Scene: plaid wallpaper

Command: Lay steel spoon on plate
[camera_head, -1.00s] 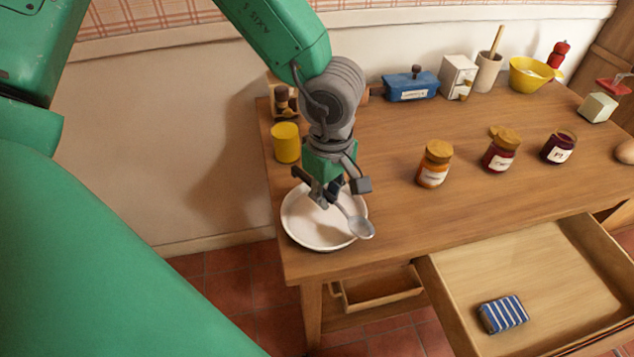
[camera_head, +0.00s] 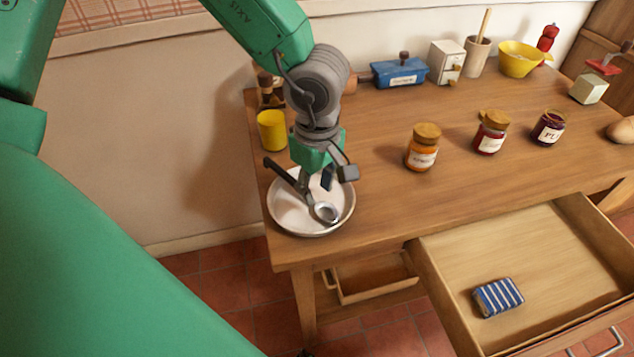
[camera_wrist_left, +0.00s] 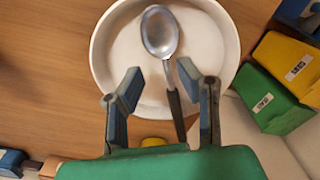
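The steel spoon (camera_head: 325,213) lies on the white plate (camera_head: 286,216), its bowl towards the plate's near right side and its dark handle partly hidden under the gripper. In the left wrist view the spoon (camera_wrist_left: 160,32) rests across the plate (camera_wrist_left: 209,42), its dark handle running back between the fingers. My left gripper (camera_head: 315,183) is just above the plate. In the wrist view its fingers (camera_wrist_left: 160,82) stand wide apart on either side of the spoon's handle, apart from it. My right gripper is not in view.
A yellow cup (camera_head: 272,131) stands just behind the plate. Jars (camera_head: 424,148) stand to the right, with a blue box (camera_head: 400,73) at the back. An open drawer (camera_head: 545,262) holds a striped packet (camera_head: 498,297). The tabletop right of the plate is clear.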

